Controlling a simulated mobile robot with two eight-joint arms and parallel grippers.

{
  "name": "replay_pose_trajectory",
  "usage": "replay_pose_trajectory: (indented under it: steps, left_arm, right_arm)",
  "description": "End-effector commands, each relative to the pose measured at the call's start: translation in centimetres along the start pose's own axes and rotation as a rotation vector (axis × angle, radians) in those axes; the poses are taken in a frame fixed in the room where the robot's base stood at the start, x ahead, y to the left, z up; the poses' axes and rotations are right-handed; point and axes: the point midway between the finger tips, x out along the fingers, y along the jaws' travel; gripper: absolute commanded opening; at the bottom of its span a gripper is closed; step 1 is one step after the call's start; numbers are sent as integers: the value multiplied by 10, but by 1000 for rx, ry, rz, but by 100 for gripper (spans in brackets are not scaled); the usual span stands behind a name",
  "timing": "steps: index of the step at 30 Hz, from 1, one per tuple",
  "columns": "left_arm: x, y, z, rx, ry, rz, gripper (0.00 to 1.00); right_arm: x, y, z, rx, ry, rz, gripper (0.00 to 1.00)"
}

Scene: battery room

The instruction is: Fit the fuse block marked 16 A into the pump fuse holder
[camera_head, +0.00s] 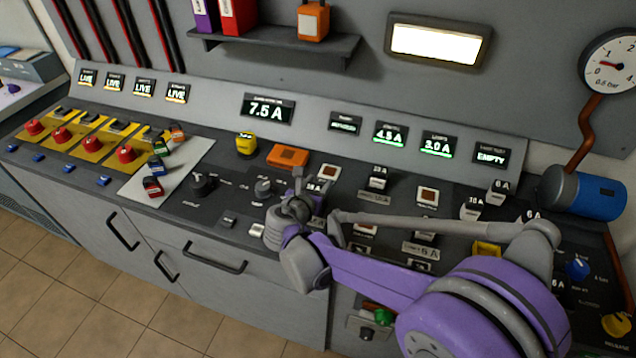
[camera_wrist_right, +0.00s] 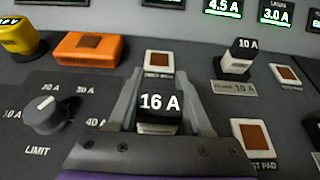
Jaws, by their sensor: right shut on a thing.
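The black fuse block marked 16 A (camera_wrist_right: 158,102) is between the fingers of my right gripper (camera_wrist_right: 163,105), its white marking facing the wrist camera. In the head view my right gripper (camera_head: 303,200) is low over the panel, with part of the 16 A block (camera_head: 314,188) showing beside it. A pale label plate (camera_wrist_right: 157,128) shows just below the block, its text unreadable. I cannot tell whether the block touches a holder or hangs above it. No readable label identifies the pump fuse holder. My left gripper is not in view.
A 10 A fuse block (camera_wrist_right: 238,53) stands in a labelled holder to the right. A brown-topped pad (camera_wrist_right: 159,62) lies behind my gripper and another (camera_wrist_right: 254,137) to its right. An orange box (camera_head: 288,156) and the LIMIT knob (camera_wrist_right: 43,114) are to the left.

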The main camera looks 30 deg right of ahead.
Motion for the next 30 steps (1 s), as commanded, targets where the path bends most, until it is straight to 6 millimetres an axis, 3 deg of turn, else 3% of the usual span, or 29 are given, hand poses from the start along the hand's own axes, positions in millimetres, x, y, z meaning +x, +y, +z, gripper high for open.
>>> replay_pose_trajectory:
  steps: [28,29,30]
  left_arm:
    - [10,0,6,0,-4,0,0]
    - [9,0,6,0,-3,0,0]
    - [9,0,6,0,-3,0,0]
  right_arm:
    - [5,0,-13,0,0,0,0]
    - [5,0,-12,0,0,0,55]
    - [5,0,-12,0,0,0,62]
